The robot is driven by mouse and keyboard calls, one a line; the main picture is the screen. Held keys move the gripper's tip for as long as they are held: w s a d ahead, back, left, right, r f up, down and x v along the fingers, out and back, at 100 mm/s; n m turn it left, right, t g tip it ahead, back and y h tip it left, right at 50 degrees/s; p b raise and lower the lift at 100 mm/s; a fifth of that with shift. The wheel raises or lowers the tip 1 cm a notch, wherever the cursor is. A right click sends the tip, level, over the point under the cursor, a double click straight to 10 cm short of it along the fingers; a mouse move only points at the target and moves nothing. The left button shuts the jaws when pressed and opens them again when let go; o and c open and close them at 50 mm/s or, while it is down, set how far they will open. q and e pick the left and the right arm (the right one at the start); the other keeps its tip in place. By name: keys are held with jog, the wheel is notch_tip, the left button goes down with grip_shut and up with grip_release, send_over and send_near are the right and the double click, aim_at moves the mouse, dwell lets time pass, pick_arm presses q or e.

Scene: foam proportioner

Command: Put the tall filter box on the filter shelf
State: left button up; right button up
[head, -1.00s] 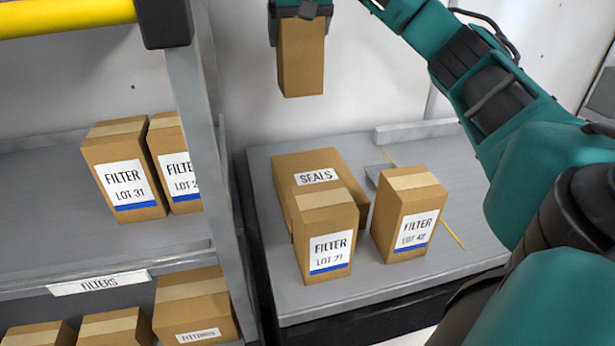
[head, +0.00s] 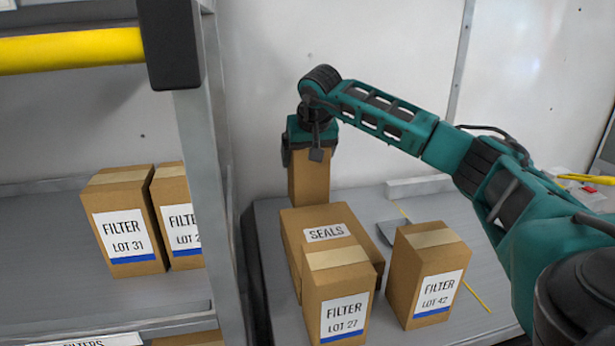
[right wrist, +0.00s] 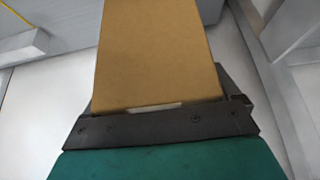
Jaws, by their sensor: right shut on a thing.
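My right gripper (head: 308,155) is shut on a tall brown box (head: 310,182), which hangs upright below it. The box's lower end shows just behind the SEALS box, and whether it touches anything there is hidden. No label shows on its visible side. In the right wrist view the box (right wrist: 158,55) fills the jaws (right wrist: 160,115). The filter shelf (head: 60,292) is at the left, with a FILTERS strip (head: 90,340) on its front edge. A LOT 31 filter box (head: 125,225) and another filter box (head: 178,218) stand side by side on it. My left gripper is not in view.
The SEALS box (head: 320,222), the LOT 27 box (head: 338,290) and the LOT 42 box (head: 427,275) stand on the grey table (head: 262,228). A grey upright post (head: 195,150) and a yellow bar (head: 70,52) bound the shelf. The shelf's left part is clear.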

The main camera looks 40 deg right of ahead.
notch_tip(320, 180, down, 4)
jog(key=shift+f+b, duration=0.25)
jog(key=shift+b, duration=0.05)
jog(key=o, duration=0.9)
jog(key=shift+c, duration=0.2)
